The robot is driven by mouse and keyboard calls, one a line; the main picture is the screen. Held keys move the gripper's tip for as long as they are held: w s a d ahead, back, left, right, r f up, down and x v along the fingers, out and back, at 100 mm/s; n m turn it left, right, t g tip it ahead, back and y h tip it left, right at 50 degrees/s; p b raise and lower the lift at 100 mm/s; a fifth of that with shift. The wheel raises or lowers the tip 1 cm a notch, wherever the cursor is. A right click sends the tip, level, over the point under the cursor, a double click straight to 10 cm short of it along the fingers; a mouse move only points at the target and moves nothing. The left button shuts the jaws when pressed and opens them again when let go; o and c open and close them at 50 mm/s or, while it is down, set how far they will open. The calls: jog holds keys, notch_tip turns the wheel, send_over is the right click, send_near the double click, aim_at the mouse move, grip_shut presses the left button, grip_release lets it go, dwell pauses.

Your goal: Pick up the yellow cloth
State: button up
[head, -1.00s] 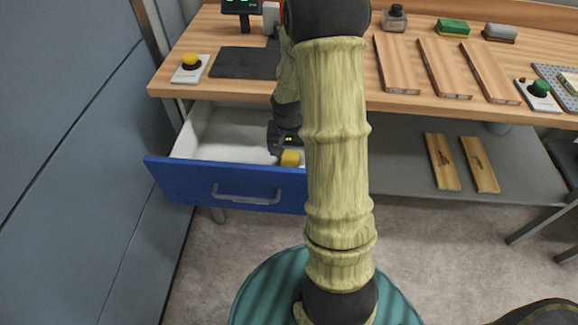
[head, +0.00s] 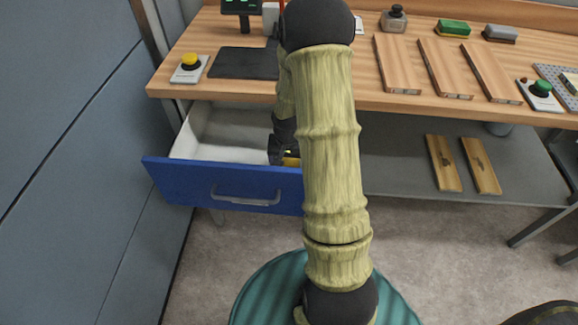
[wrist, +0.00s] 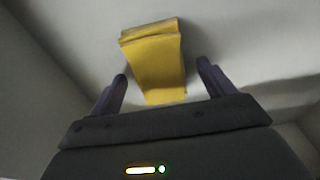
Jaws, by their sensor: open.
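The yellow cloth (wrist: 156,62) is a small folded block on the pale floor of the open drawer. In the wrist view its near end reaches between the fingers of my gripper (wrist: 162,85), which are apart, one on each side of it. Neither finger visibly touches the cloth. In the head view my gripper (head: 276,152) is down inside the drawer (head: 225,186), and most of the cloth is hidden behind my gripper and arm; only a sliver of yellow shows.
The blue drawer front and its handle (head: 246,198) stand out below the wooden bench (head: 365,95). The drawer's left part is empty. A yellow button (head: 189,62) and a dark mat (head: 244,63) lie on the bench above. Two boards (head: 443,163) rest on the lower shelf.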

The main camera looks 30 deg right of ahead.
aim_at(289, 164)
dwell(0.3)
jog(key=c, duration=1.1)
jog(key=shift+r, duration=0.15)
notch_tip(289, 164, up, 10)
jog(key=shift+f+p, duration=0.1)
jog(key=shift+p, duration=0.9)
